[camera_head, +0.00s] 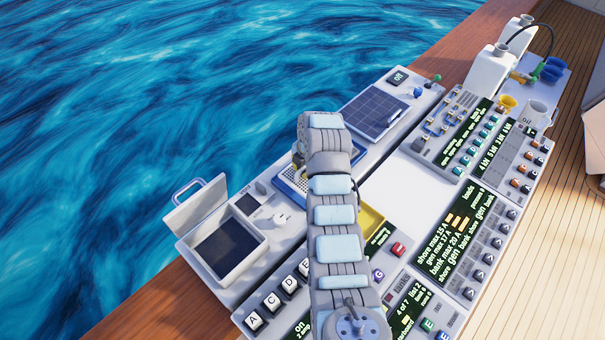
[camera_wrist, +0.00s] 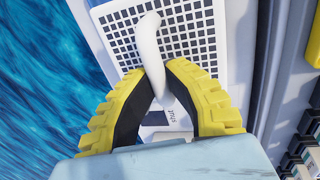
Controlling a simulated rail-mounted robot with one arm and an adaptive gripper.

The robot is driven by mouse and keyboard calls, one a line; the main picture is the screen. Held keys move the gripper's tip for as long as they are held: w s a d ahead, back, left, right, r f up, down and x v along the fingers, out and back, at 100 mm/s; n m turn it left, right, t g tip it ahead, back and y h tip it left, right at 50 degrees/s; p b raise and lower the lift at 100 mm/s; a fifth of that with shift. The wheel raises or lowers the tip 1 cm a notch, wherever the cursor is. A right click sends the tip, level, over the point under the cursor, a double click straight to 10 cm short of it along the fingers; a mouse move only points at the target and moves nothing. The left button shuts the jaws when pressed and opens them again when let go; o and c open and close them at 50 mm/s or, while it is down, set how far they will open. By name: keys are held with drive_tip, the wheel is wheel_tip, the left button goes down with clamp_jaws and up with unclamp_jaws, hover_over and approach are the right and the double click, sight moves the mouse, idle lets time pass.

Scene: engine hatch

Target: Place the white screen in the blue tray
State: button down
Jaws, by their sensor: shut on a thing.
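The white screen (camera_wrist: 195,22) is a pale plate with a grid of dark square holes and a white upright handle (camera_wrist: 148,45). My gripper (camera_wrist: 167,72), with yellow and black fingers, is shut on the lower part of this handle in the wrist view. In the head view my arm hides the gripper and most of the screen. A blue-rimmed tray (camera_head: 289,187) shows beside my arm there, with a pale grid at its edge. I cannot tell whether the screen rests in it or hangs just above.
A dark solar-like panel (camera_head: 373,110) lies behind. A yellow tray (camera_head: 371,221) is right of my arm, near a bare white panel (camera_head: 405,190). An open box with a raised lid (camera_head: 228,250) stands left. White jugs (camera_head: 488,72) stand far right. Water lies beyond the left edge.

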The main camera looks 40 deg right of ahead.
drive_tip(key=shift+w+d+f, duration=0.45)
drive_tip(key=shift+w+f, duration=0.05)
drive_tip(key=shift+f, duration=0.05)
drive_tip(key=shift+w+d+f, duration=0.1)
drive_tip(key=shift+w+f, duration=0.05)
drive_tip(key=shift+f, duration=0.15)
drive_tip(key=shift+f, duration=0.1)
drive_tip(key=shift+w+f, duration=0.1)
drive_tip(key=shift+f, duration=0.1)
drive_tip(key=shift+d+f, duration=0.1)
drive_tip(key=shift+f, duration=1.35)
drive_tip(key=shift+f, duration=0.1)
drive_tip(key=shift+f, duration=0.1)
drive_tip(key=c, duration=1.2)
unclamp_jaws()
drive_tip(key=shift+o, duration=0.2)
